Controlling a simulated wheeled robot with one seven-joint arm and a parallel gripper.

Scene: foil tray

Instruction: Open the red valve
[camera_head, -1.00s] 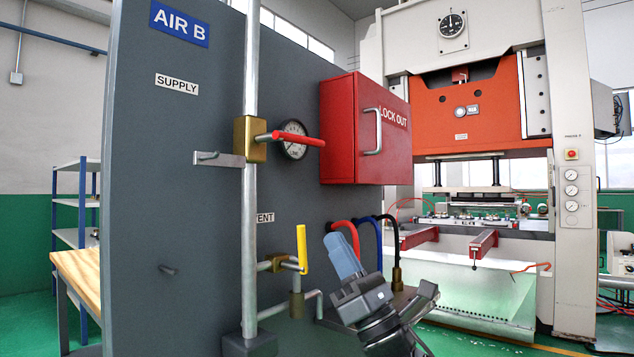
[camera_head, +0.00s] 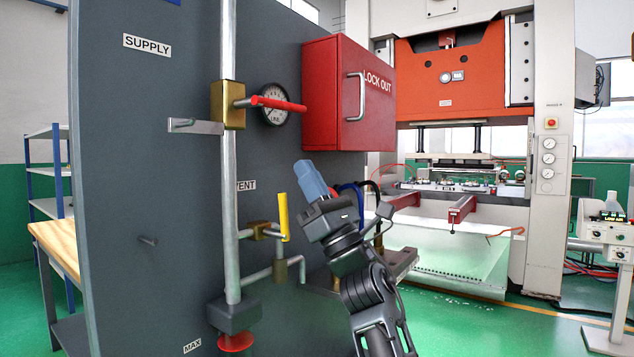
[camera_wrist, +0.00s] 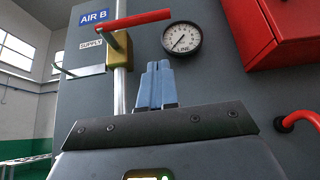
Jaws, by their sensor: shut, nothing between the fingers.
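The red valve has a red lever handle (camera_head: 278,103) sticking out sideways from a brass body (camera_head: 228,105) on the vertical supply pipe. In the wrist view the red lever (camera_wrist: 133,20) is at the upper left, running across above my gripper. My gripper (camera_head: 304,168) has blue fingers, shut and empty, pointing up. It is below the red lever and a little to its right in the head view, apart from it. In the wrist view the blue fingertips (camera_wrist: 157,66) are together, below the lever and the gauge.
A pressure gauge (camera_head: 273,106) sits behind the lever. A red lockout box (camera_head: 335,95) with a handle juts out on the right. A yellow vent lever (camera_head: 284,217) is lower on the panel. A metal bracket (camera_head: 200,127) is left of the brass body.

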